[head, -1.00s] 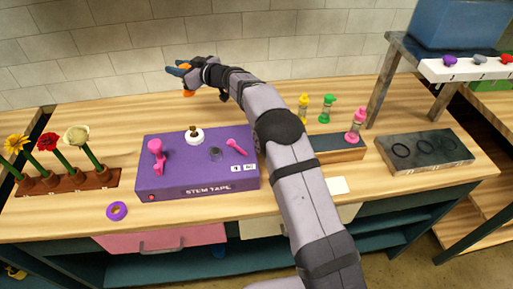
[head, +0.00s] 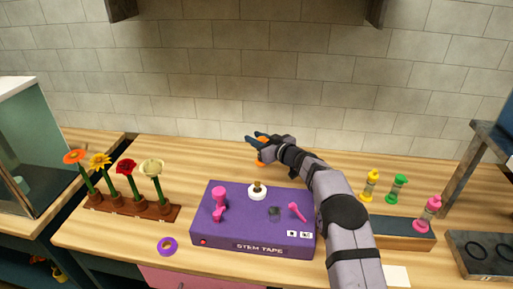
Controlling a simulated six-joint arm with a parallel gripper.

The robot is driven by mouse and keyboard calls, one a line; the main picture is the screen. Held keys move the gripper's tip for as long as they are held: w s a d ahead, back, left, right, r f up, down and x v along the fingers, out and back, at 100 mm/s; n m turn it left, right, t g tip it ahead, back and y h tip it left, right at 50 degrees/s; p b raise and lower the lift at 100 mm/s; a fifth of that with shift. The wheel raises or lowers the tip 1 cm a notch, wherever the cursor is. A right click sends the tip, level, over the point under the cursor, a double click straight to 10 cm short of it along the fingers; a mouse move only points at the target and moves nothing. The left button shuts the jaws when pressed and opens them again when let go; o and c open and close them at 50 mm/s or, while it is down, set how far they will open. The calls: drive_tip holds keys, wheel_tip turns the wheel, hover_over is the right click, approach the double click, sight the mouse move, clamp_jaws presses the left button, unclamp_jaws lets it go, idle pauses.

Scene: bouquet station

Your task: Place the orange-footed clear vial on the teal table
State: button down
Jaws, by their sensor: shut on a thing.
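My gripper (head: 257,138) is above the back of the wooden counter, behind the purple stem tape box, shut on an orange-ended vial (head: 261,159). Only orange parts of the vial show; its clear body is mostly hidden by the fingers and too small to make out. No surface is clearly a teal table. A slate-blue raised table (head: 497,140) is partly in view at the right edge.
Flowers stand in a brown rack (head: 160,212) at left. The back counter is clear.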

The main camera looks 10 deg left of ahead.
sight(261, 138)
drive_tip(key=shift+f, duration=1.7)
drive_tip(key=c, duration=1.4)
unclamp_jaws()
drive_tip(key=shift+f, duration=0.15)
drive_tip(key=shift+c, duration=0.2)
drive_tip(key=shift+v, duration=1.4)
drive_tip(key=shift+s+d+r+b, duration=0.1)
drive_tip(key=shift+r+b, duration=0.4)
drive_tip(key=shift+r, duration=3.15)
